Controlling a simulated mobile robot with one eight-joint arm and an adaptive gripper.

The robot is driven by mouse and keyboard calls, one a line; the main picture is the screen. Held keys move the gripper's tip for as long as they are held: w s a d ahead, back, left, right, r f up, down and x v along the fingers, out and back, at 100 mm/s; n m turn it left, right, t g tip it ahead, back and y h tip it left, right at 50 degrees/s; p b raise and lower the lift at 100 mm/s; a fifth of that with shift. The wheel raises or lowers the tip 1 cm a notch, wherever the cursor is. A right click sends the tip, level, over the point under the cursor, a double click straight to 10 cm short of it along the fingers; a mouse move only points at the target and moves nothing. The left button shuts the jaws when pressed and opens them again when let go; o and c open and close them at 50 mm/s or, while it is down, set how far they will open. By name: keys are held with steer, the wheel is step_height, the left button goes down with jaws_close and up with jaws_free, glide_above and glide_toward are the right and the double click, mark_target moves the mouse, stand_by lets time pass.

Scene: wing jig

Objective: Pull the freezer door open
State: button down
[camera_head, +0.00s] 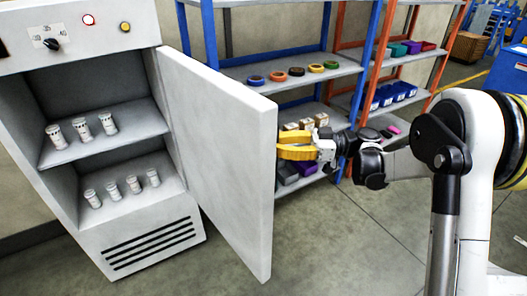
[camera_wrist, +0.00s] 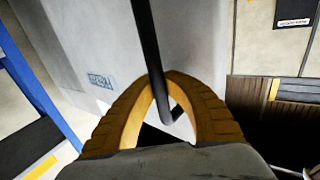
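The freezer door (camera_head: 225,150) is a thick pale grey panel, standing wide open to the right of the freezer cabinet (camera_head: 105,225). My gripper (camera_head: 282,146) is at the door's free edge, on its outer side, with yellow fingers. In the wrist view, the fingers (camera_wrist: 168,78) arch together around the black door handle (camera_wrist: 150,50), a thin bar that bends at its lower end. They look closed about the bar; the exact contact is unclear. The outer door face (camera_wrist: 100,40) with a small label fills the background. The handle is hidden behind the door in the head view.
Several white vials (camera_head: 82,130) stand on the freezer's inner shelves. A blue-framed shelf rack (camera_head: 345,70) with tape rolls and boxes stands behind the door and gripper. An orange-framed rack (camera_head: 440,55) stands further right. The floor (camera_head: 340,245) right of the door is clear.

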steer(key=shift+w+d+f, duration=0.15)
steer(key=shift+w+d, duration=0.35)
steer(key=shift+d, duration=0.15)
steer(key=c, duration=1.4)
jaws_free()
steer(key=shift+d, duration=0.15)
steer(key=shift+s+d, duration=0.1)
steer(key=shift+d, duration=0.05)
steer(key=shift+a, duration=0.2)
steer(key=shift+d, duration=0.1)
steer(key=w+d, duration=0.1)
steer(key=d, duration=1)
steer(key=shift+d, duration=0.4)
